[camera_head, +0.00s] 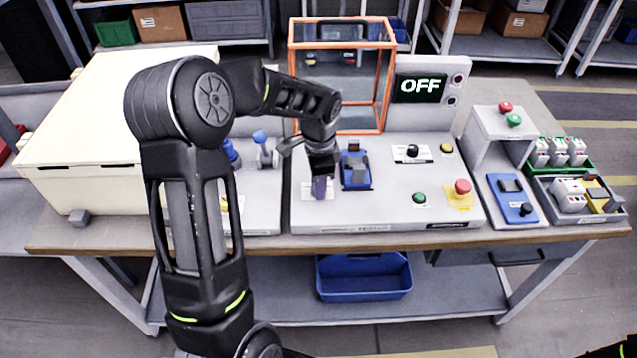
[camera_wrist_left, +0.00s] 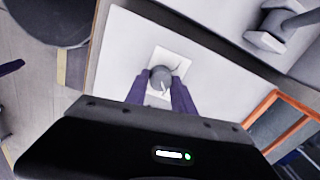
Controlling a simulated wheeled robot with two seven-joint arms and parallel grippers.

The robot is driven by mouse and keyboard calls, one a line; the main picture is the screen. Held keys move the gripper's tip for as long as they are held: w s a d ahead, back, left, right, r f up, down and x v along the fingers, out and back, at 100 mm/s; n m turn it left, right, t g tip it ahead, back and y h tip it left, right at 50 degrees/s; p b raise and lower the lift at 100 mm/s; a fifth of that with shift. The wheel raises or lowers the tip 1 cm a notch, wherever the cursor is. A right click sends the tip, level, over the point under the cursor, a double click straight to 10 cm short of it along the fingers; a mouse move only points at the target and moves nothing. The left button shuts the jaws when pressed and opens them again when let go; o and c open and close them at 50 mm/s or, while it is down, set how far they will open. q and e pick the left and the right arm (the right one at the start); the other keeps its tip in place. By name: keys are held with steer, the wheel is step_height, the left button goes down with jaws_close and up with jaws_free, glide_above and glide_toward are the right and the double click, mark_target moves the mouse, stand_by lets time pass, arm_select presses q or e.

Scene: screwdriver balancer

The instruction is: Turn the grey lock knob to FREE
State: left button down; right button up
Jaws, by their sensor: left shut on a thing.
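The grey lock knob (camera_wrist_left: 159,75) shows in the left wrist view as a round knob with a light pointer line, on a white square plate (camera_wrist_left: 179,62). My left gripper (camera_wrist_left: 160,86) is shut on it, with one purple finger on each side. In the head view my left gripper (camera_head: 319,188) reaches down onto the left part of the grey console (camera_head: 390,213), and it hides the knob there. The plate's lettering is too small to read, so I cannot tell which mark the pointer faces. My right gripper does not show.
Right of my gripper are a blue clamp (camera_head: 355,170), a black switch (camera_head: 412,153), a green button (camera_head: 419,198) and a red button (camera_head: 462,187). An orange-framed box (camera_head: 388,75) and a display reading OFF (camera_head: 420,87) stand behind. A cream case (camera_head: 85,150) stands left.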

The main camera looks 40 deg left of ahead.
arm_select(q)
steer(key=c, duration=1.1)
jaws_free()
steer(key=shift+o, duration=0.2)
steer(key=shift+r, duration=0.1)
step_height(320, 180, up, 8)
steer(key=shift+s+d+f+b, duration=0.1)
steer(key=shift+d+f+b, duration=0.1)
steer(key=shift+b, duration=0.25)
steer(key=shift+a, duration=0.1)
